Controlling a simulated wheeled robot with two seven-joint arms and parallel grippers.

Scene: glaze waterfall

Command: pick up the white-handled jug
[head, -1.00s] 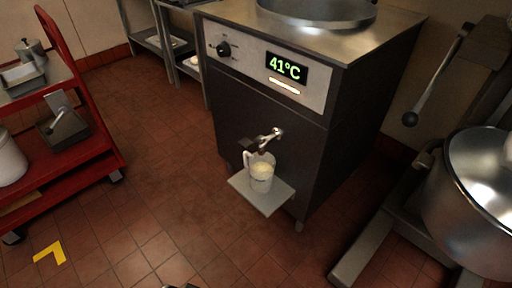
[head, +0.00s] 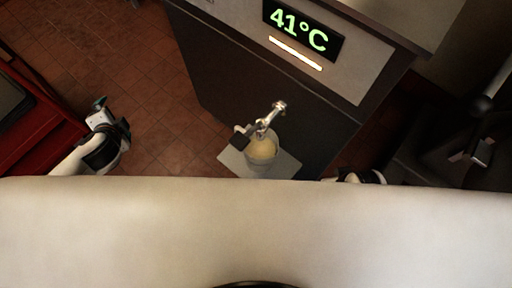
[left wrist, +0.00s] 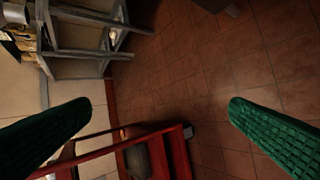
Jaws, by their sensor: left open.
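The jug (head: 262,149) is clear with pale yellow contents. It stands on the small drip shelf (head: 284,164) under the tap (head: 268,117) of the dark machine, seen from above in the head view. The tap partly covers it, and its handle is hard to make out. My left gripper (head: 101,105) is at the left of the head view, well apart from the jug. In the left wrist view its two green fingers (left wrist: 160,125) are spread wide with nothing between them. Part of my right arm shows at the right, but its fingers are hidden.
The machine (head: 230,70) has a display reading 41°C. A red cart (head: 30,120) stands at the left; it also shows in the left wrist view (left wrist: 175,150), with grey shelving (left wrist: 85,35) beyond. Tiled floor (head: 150,80) lies open between cart and machine.

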